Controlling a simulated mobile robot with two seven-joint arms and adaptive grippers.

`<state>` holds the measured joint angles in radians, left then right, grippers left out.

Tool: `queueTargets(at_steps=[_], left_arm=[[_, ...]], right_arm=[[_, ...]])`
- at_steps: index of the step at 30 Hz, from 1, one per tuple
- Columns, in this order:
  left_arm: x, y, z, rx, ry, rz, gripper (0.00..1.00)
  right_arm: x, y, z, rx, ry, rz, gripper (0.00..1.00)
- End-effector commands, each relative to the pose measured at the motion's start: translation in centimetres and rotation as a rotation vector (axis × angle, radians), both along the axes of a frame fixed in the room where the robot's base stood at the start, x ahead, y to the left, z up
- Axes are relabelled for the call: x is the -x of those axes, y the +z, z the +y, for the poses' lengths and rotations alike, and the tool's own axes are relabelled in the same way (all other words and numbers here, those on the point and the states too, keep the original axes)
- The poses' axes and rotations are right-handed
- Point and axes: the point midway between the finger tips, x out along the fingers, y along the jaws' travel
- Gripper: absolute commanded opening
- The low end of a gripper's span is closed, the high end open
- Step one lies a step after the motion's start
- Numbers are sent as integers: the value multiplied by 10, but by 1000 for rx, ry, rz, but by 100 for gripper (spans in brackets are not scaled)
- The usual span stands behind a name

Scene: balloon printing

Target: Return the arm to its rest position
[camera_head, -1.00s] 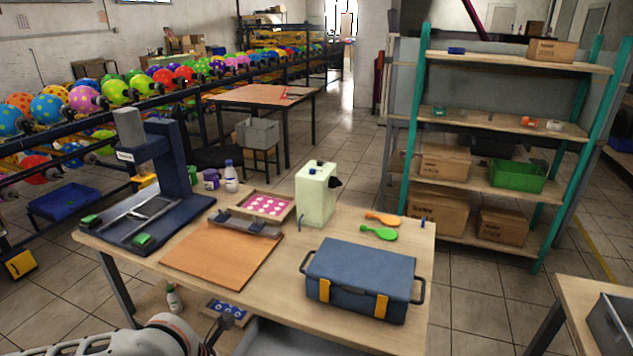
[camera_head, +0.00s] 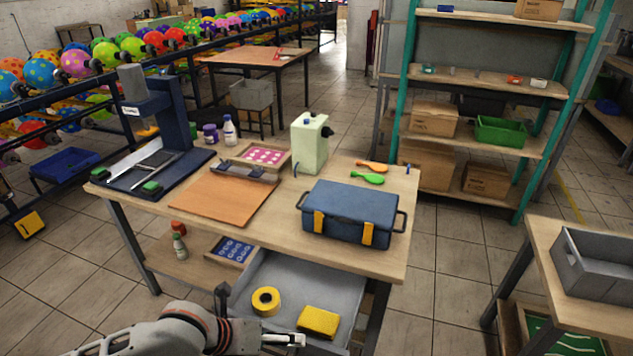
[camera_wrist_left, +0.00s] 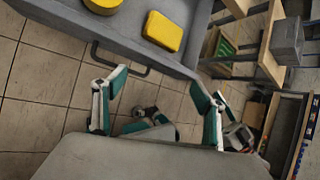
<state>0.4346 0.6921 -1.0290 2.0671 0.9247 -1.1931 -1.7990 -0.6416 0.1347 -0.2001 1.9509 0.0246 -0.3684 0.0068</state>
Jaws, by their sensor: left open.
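My left arm comes in at the bottom left of the head view. Its gripper (camera_head: 287,341) is low, in front of an open grey drawer (camera_head: 300,280), and partly cut off by the frame. In the left wrist view the two green-tipped fingers of the gripper (camera_wrist_left: 161,88) are spread apart with nothing between them. The drawer's front and handle (camera_wrist_left: 120,58) lie beyond the fingers there. A yellow roll (camera_head: 256,303) and a yellow sponge-like block (camera_head: 318,321) lie in the drawer; the block also shows in the left wrist view (camera_wrist_left: 163,31).
The workbench (camera_head: 285,230) above the drawer holds a blue toolbox (camera_head: 350,213), a brown board (camera_head: 220,197) and a press (camera_head: 158,120). A side table (camera_head: 570,305) with a grey bin (camera_head: 600,265) stands at right. Open floor (camera_head: 450,310) lies between the tables.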

Motion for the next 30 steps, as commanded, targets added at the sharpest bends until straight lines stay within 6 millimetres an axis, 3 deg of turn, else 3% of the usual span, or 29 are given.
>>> queueTargets(at_steps=[3,6,11,17,21,27,30], left_arm=[[3,-3,-26,215,244,107,71],[1,-4,-38,415,483,213,71],[0,-14,-34,728,872,397,71],[13,-46,7,1094,1353,610,71],[40,-76,52,1323,1661,717,71],[81,-108,102,1538,1940,782,71],[92,-114,114,1589,2000,792,71]], right_arm=[[2,-1,0,0,0,3,40],[5,-2,0,0,0,8,40],[5,-3,1,-1,1,9,40],[6,-3,3,-3,4,10,40],[6,-3,3,-3,4,10,40],[6,-3,3,-2,5,11,40],[6,-3,3,-2,5,11,40]])
